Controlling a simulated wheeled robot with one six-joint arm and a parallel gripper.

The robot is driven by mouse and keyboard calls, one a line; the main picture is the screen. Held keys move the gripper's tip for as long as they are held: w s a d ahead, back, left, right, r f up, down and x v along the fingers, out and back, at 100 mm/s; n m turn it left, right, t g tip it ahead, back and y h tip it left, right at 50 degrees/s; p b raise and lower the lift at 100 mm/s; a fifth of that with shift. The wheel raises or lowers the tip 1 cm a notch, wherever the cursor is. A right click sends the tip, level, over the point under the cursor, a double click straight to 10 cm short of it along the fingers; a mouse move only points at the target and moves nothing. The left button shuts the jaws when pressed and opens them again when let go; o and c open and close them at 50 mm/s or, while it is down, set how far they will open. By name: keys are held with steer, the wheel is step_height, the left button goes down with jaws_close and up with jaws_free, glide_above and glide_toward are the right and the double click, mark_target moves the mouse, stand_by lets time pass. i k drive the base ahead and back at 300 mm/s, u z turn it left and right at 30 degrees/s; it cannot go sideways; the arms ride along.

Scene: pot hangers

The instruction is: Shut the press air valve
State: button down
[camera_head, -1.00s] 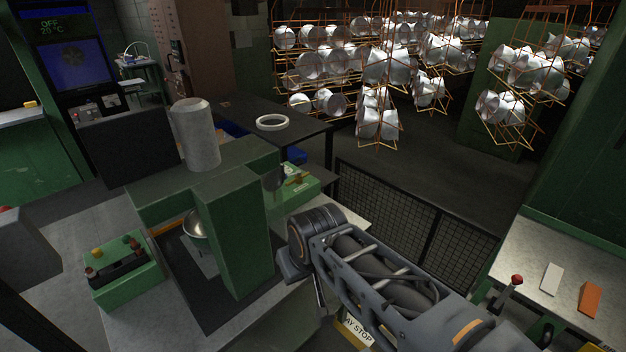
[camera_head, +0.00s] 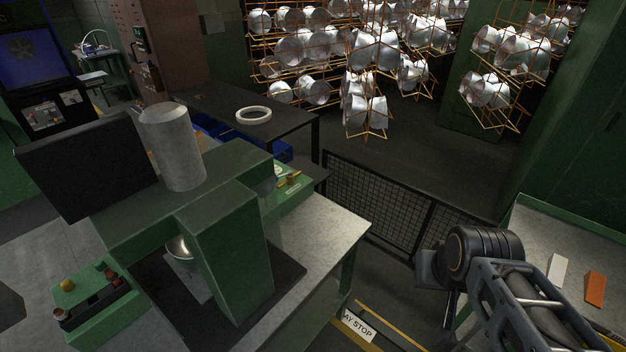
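The green press (camera_head: 235,255) stands on a grey bench at the left, with a pale grey cylinder (camera_head: 171,147) on top. Behind its column is a green box (camera_head: 286,197) with a small yellow handle (camera_head: 291,179). This may be the air valve, but it is too small to tell its position. My arm comes in from the lower right, its dark elbow well to the right of the press and apart from it. My gripper does not show.
A control box with buttons (camera_head: 95,306) sits left of the press. A black table (camera_head: 215,110) with a white ring (camera_head: 254,115) stands behind. A black mesh fence (camera_head: 380,197) runs right of the bench. Pots hang on wire racks at the back. A right-hand bench (camera_head: 540,232) holds white and orange blocks.

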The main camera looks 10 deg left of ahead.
mark_target(290, 173)
steer(key=u, duration=0.05)
steer(key=i, duration=0.9)
steer(key=u, duration=2.15)
